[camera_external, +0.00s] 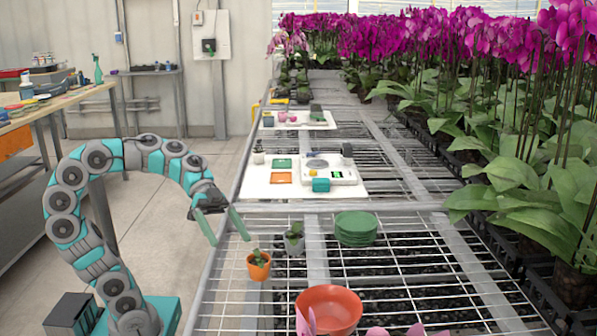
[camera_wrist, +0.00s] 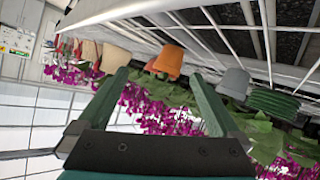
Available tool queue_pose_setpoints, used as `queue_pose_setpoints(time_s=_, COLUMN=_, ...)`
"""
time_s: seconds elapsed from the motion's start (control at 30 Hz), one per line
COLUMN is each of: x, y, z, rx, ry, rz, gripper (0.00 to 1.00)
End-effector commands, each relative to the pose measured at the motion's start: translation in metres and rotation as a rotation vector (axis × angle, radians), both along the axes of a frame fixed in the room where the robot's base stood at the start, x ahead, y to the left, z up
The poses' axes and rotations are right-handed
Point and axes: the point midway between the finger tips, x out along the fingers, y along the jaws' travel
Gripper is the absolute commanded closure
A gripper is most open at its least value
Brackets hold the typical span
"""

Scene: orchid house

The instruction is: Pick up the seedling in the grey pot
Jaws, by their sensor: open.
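The grey pot (camera_external: 295,246) with a small green seedling (camera_external: 293,230) stands upright on the wire bench in the external view. In the wrist view, the grey pot (camera_wrist: 235,82) shows upside down at the right. My gripper (camera_external: 230,240) is open and empty at the bench's left edge, left of the grey pot and apart from it. In the wrist view, my gripper (camera_wrist: 156,76) has its two green fingers spread wide, with the grey pot right of the right finger. The seedling is hard to make out there.
An orange pot (camera_external: 258,267) with a seedling stands nearer my gripper, left and in front of the grey pot. A stack of green saucers (camera_external: 356,229) is to its right. A red bowl (camera_external: 329,309) stands in front. A white board (camera_external: 260,189) lies behind.

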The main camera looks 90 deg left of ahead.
Motion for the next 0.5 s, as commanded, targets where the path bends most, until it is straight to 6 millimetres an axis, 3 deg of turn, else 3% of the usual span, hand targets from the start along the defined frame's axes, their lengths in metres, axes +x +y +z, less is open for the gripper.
queue_pose_setpoints(time_s=0.03, x=0.014, y=0.012, z=-0.01, rx=0.016, ry=-0.04, rz=0.043, gripper=0.0)
queue_pose_setpoints(time_s=0.2, x=0.055, y=0.051, z=-0.004, rx=0.074, ry=-0.184, rz=0.188, gripper=0.0)
queue_pose_setpoints(time_s=0.3, x=0.07, y=0.067, z=0.006, rx=0.098, ry=-0.246, rz=0.246, gripper=0.0)
queue_pose_setpoints(time_s=0.5, x=0.084, y=0.074, z=0.013, rx=0.114, ry=-0.281, rz=0.282, gripper=0.0)
